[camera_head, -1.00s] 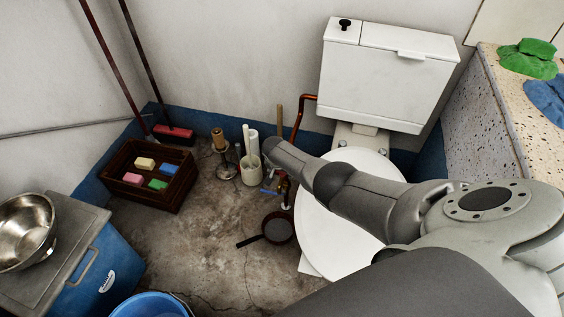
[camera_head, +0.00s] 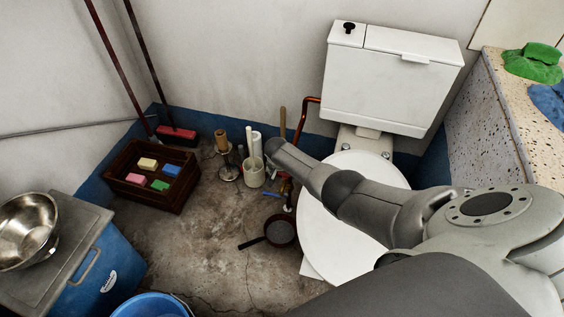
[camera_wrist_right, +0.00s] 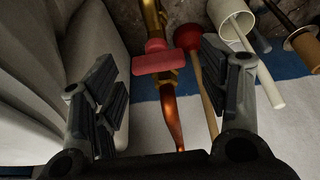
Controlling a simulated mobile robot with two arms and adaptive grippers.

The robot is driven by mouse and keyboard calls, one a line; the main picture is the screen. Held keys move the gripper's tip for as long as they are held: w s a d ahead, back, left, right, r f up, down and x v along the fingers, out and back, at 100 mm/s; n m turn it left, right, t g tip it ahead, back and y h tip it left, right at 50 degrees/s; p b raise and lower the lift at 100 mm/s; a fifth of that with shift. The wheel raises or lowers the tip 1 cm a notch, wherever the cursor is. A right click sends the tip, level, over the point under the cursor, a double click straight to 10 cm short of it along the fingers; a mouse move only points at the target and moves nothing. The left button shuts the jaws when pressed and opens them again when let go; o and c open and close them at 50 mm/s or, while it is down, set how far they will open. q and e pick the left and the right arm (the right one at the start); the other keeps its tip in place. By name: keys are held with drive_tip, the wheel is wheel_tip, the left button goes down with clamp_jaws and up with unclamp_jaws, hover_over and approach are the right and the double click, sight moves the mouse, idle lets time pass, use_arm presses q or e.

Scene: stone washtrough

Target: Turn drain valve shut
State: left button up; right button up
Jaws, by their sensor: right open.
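The drain valve shows in the right wrist view as a red-pink handle (camera_wrist_right: 158,60) across a brass body on a vertical pipe. Below it the copper pipe (camera_wrist_right: 172,118) runs down the picture. My right gripper (camera_wrist_right: 163,85) is open, one finger on each side of the pipe; the handle shows in the gap between them. I see no clear contact. In the head view, my right arm (camera_head: 330,182) reaches over the toilet towards the valve's corner and hides much of it; the jaws are hard to make out there. My left gripper is not in view.
The white toilet lid (camera_head: 322,225) is right beside the valve. A plunger (camera_wrist_right: 188,36) stands close to the right finger. A white pot (camera_head: 253,177), a pan (camera_head: 280,230) and a wooden crate (camera_head: 128,193) are to the left.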

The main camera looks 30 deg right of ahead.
drive_tip(key=v, duration=1.1)
drive_tip(key=shift+s, duration=0.1)
idle(0.5)
